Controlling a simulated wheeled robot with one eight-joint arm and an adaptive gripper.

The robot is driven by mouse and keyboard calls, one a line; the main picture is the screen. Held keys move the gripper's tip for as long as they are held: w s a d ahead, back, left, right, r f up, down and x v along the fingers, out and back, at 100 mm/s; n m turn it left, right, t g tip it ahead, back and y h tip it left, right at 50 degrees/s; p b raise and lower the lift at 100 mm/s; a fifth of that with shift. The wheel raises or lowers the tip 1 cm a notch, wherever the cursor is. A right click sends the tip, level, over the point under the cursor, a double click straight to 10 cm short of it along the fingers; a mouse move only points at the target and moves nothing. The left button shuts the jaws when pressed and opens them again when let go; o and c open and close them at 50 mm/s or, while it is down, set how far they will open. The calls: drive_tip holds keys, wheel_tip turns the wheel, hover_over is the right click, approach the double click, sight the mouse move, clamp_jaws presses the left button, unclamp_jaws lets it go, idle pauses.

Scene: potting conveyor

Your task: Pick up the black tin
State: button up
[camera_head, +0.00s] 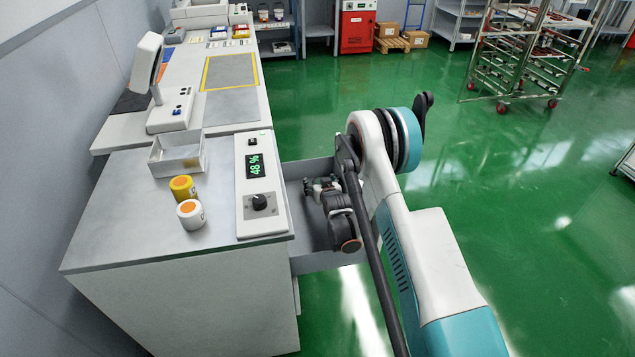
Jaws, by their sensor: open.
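I cannot make out a black tin for certain in this view. A yellow tin (184,193) and a white tin (191,217), both with orange on their tops, stand upright on the grey cabinet top (130,215). A grey drawer (297,205) is pulled out from the cabinet's right side, and my arm hides much of its inside. My gripper (309,187) is over the drawer, small and partly hidden by my wrist; it is open. I see nothing held in it.
A control box (263,207) with a green display and black knob lies along the cabinet's edge beside the drawer. A shallow metal tray (163,168) sits behind the tins. A bench with a tilted screen (146,62) extends behind.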

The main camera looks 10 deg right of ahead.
drive_tip(key=shift+w+f, duration=0.1)
drive_tip(key=shift+w, duration=0.05)
drive_tip(key=shift+c, duration=0.5)
drive_tip(key=c, duration=1.1)
drive_tip(key=shift+c, duration=0.2)
drive_tip(key=shift+r, duration=0.2)
